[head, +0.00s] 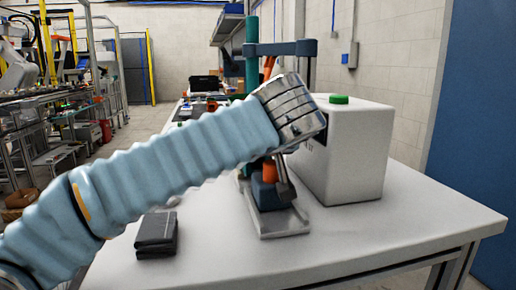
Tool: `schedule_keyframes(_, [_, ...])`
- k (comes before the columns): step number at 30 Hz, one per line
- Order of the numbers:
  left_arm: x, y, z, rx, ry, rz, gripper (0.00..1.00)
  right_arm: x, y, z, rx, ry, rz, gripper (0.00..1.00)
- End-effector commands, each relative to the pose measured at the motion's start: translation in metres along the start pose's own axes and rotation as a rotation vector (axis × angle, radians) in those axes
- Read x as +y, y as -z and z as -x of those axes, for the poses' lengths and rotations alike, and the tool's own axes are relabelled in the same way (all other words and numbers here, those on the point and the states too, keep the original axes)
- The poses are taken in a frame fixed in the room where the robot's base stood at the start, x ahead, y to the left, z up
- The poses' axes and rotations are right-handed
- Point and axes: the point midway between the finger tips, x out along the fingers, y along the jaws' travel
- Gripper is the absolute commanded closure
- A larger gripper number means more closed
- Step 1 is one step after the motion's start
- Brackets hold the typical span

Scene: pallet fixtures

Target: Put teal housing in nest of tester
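The tester is a bench fixture with a teal column (252,50), a dark blue top arm (282,48), orange parts (270,171) and a dark blue block (268,196) on a grey base plate (285,230). My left arm crosses in front of it, and its silver wrist hides the fixture's middle. A dark grey piece below the wrist, close to the blue block, seems to be part of my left gripper (284,186); its fingertips and anything between them cannot be made out. I cannot pick out a separate teal housing. The nest is not clearly seen. My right gripper is out of view.
A white box with a green button (339,99) stands just right of the fixture. A black folded item (157,232) lies on the white table (400,236) at the left. The table's right and front areas are clear. A blue panel stands at the right.

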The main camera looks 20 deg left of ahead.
Motion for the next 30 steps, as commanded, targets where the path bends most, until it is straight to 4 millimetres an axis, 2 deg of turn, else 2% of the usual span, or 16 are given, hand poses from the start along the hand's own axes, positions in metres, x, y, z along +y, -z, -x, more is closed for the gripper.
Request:
schedule_keyframes(15, [-0.0001, -0.0082, -0.0045, 0.001, 0.000, 0.001, 0.73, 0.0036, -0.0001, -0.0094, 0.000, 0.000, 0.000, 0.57])
schedule_keyframes(16, [-0.0001, -0.0078, -0.0043, 0.001, 0.000, 0.001, 0.35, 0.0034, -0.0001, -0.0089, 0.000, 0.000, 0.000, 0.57])
schedule_keyframes(21, [-0.0001, -0.0079, -0.0043, 0.001, 0.000, 0.000, 0.09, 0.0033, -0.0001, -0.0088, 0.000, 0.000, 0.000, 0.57])
schedule_keyframes(30, [0.0001, -0.0084, -0.0046, -0.001, 0.000, 0.000, 0.09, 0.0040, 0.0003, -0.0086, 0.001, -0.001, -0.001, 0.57])
